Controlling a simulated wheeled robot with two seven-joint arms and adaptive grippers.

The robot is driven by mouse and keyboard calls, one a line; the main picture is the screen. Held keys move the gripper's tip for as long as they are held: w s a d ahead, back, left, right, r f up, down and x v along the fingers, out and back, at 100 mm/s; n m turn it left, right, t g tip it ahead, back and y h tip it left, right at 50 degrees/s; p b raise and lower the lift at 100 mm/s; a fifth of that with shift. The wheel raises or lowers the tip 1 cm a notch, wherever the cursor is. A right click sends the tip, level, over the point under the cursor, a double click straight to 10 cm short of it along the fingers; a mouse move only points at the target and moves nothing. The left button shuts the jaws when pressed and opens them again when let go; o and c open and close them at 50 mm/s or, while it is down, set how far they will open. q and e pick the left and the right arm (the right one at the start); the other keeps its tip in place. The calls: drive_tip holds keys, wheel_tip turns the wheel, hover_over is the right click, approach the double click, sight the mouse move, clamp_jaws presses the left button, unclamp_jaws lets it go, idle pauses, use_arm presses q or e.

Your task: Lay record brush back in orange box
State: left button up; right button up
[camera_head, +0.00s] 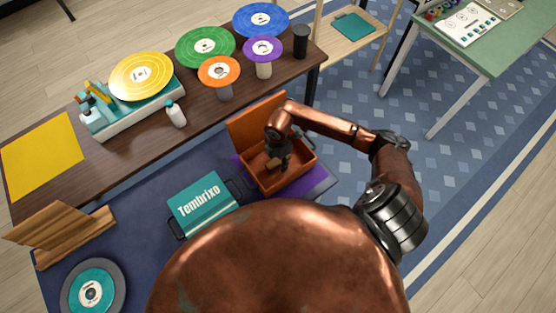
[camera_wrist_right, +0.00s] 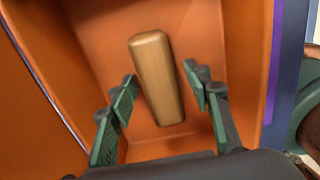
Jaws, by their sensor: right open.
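The orange box (camera_head: 299,182) stands with its lid raised, to the right of the teal case in the head view. Its orange inside (camera_wrist_right: 205,40) fills most of the right wrist view. The record brush, a light wooden block (camera_wrist_right: 157,80), lies on the box floor between my right fingers. My right gripper (camera_head: 279,158) is down in the box; in the right wrist view its jaws (camera_wrist_right: 160,97) are open, with a gap on each side of the brush. In the head view the gripper partly hides the brush (camera_head: 273,165). My left gripper is not in view.
A teal case (camera_head: 203,208) marked Tembrixo stands left of the box. A dark wooden table (camera_head: 200,125) behind holds a turntable (camera_head: 135,108), a white bottle (camera_head: 176,114) and several records on stands. A wooden rack (camera_head: 62,235) stands at left.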

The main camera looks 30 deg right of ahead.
wheel_tip(320, 180, up, 12)
drive_tip(key=p, duration=0.1)
drive_tip(key=shift+r, duration=0.15)
idle(0.3)
drive_tip(key=shift+a, duration=0.1)
